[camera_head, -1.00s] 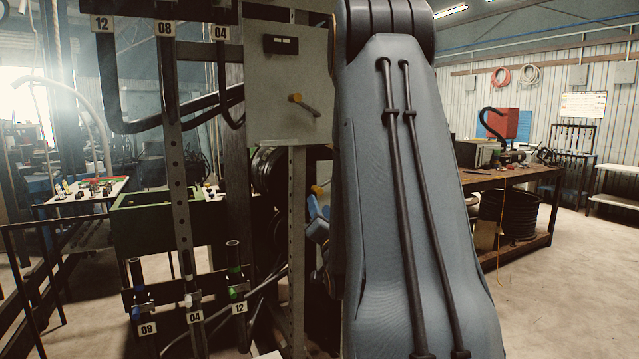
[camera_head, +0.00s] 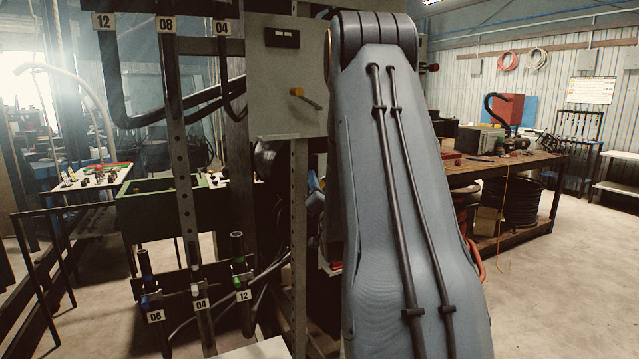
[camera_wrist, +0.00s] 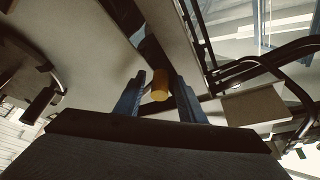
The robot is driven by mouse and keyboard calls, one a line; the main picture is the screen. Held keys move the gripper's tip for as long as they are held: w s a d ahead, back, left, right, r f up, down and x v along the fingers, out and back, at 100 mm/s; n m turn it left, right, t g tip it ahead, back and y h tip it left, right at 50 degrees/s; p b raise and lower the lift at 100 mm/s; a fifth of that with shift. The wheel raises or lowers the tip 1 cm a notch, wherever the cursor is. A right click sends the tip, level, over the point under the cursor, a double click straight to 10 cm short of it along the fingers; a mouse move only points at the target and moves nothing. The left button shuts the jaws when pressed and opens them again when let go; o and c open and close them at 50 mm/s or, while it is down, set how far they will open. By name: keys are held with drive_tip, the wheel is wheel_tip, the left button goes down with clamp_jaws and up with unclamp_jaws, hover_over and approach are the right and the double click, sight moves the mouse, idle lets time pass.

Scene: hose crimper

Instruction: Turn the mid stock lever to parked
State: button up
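In the wrist view my gripper (camera_wrist: 160,98) is open, its two blue fingers apart. My arm hides the gripper's fingertips there. I cannot tell which lever is the mid stock one.
Hose stubs tagged 08 (camera_head: 156,316), 04 (camera_head: 201,304) and 12 (camera_head: 243,295) stand at lower left. A perforated post (camera_head: 300,230) rises beside my arm. A wooden workbench (camera_head: 520,160) stands at right, with open floor in front.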

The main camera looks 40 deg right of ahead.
clamp_jaws()
drive_tip(key=shift+r, duration=0.1)
